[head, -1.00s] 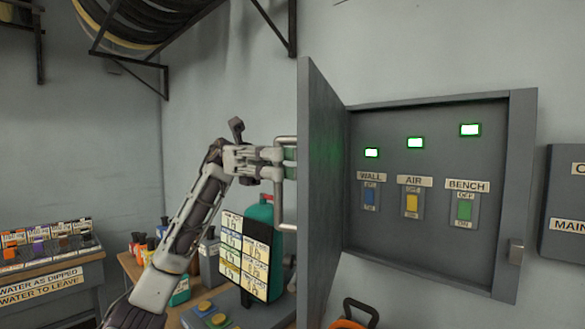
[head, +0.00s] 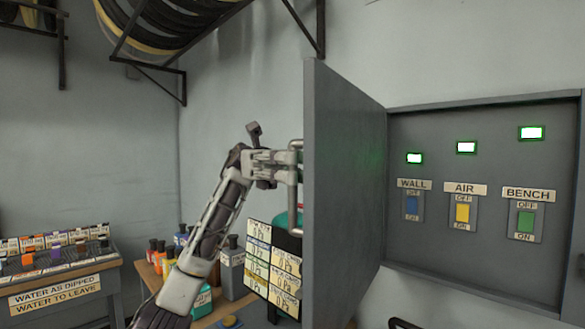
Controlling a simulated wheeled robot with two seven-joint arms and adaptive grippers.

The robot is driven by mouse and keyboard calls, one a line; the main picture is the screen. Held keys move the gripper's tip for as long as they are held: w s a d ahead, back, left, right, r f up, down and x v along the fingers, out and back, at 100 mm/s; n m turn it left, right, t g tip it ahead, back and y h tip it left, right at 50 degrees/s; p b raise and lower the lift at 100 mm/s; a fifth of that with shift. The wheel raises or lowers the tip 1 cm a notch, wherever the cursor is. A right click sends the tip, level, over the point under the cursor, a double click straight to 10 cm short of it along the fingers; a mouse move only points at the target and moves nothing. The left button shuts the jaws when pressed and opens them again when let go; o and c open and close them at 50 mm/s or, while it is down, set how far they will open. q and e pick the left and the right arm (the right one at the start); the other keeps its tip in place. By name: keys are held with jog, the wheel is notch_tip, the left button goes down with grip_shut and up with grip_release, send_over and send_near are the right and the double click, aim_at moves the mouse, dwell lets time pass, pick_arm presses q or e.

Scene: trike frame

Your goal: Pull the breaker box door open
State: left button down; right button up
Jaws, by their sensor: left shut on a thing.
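The breaker box (head: 480,268) is on the wall at the right, with its grey door (head: 343,190) swung well out from the box on its left side. Inside show three switches, a blue WALL one (head: 412,206), a yellow AIR one (head: 462,213) and a green BENCH one (head: 526,222), each under a lit lamp. My left gripper (head: 290,164) is shut on the door handle (head: 298,150), a metal bar on the door's outer face at its left edge. The fingertips are partly hidden at the handle. My right gripper is not in view.
A wooden bench (head: 148,272) with bottles and a label board (head: 271,268) lies below and behind my left arm. A wall bracket (head: 150,62) with hoops hangs above.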

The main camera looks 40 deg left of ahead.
pick_arm(q)
jog(key=c, duration=1.5)
grip_release()
jog(key=shift+o, duration=0.2)
jog(key=shift+v, duration=1)
jog(key=v, duration=1)
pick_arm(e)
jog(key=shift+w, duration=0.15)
pick_arm(q)
jog(key=shift+f, duration=0.1)
